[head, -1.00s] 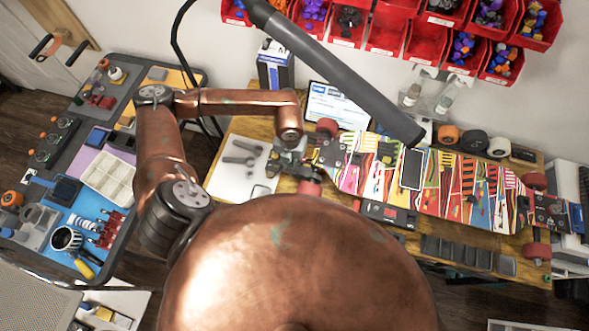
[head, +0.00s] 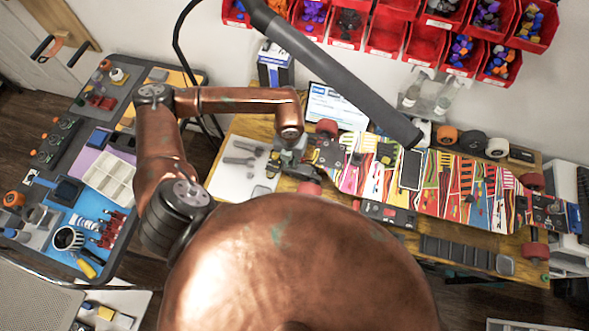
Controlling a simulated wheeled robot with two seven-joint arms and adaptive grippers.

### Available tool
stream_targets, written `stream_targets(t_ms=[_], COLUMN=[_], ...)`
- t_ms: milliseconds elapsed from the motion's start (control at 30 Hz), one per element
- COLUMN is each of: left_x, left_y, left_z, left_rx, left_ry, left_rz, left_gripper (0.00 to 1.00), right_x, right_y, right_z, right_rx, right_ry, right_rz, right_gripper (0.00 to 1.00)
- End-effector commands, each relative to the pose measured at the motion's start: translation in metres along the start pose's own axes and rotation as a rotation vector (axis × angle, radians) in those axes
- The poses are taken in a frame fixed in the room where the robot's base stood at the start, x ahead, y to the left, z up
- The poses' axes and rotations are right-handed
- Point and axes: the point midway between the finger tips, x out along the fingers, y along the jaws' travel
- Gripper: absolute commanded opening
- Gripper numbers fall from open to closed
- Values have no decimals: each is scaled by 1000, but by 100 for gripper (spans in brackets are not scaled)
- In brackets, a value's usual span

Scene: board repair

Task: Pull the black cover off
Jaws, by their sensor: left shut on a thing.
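A long, brightly patterned skateboard (head: 430,185) with red wheels lies across the wooden workbench. My left gripper (head: 309,160) is at the left end of the board, by its wheels. It is shut on a small dark piece, which I take to be the black cover (head: 329,151). The cover is at the fingertips, over the board's left end; its outline is hard to make out, and I cannot tell whether it still touches the board. My own body hides the area just below. My right gripper is not in view.
A lamp's dark tube (head: 340,75) hangs over the bench behind the gripper. A white sheet with small tools (head: 235,180) lies to the left. A black box (head: 388,213) lies in front of the board. Red bins (head: 390,38) line the wall.

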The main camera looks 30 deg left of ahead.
Motion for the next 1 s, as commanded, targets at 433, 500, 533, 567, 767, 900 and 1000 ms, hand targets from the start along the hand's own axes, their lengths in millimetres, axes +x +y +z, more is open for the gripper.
stream_targets(t_ms=[433, 500, 533, 567, 767, 900, 1000], left_x=[-23, -26, -28, -29, -33, -33, -33], left_y=[0, 0, 0, 0, 0, 0, 0], left_z=[0, 0, 0, 0, 0, 0, 0], left_rx=[0, 0, 0, 0, 0, 0, 0], left_ry=[0, 0, 0, 0, 1, 1, 1], left_rz=[1, 1, 1, 1, 1, 1, 1], left_gripper=[0, 0, 0, 0, 0, 0, 0], right_x=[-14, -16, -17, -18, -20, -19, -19], right_y=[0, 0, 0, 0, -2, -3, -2], right_z=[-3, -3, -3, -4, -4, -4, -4], right_rx=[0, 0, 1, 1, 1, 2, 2], right_ry=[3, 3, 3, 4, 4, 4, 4], right_rz=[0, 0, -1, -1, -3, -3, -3], right_gripper=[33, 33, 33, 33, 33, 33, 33])
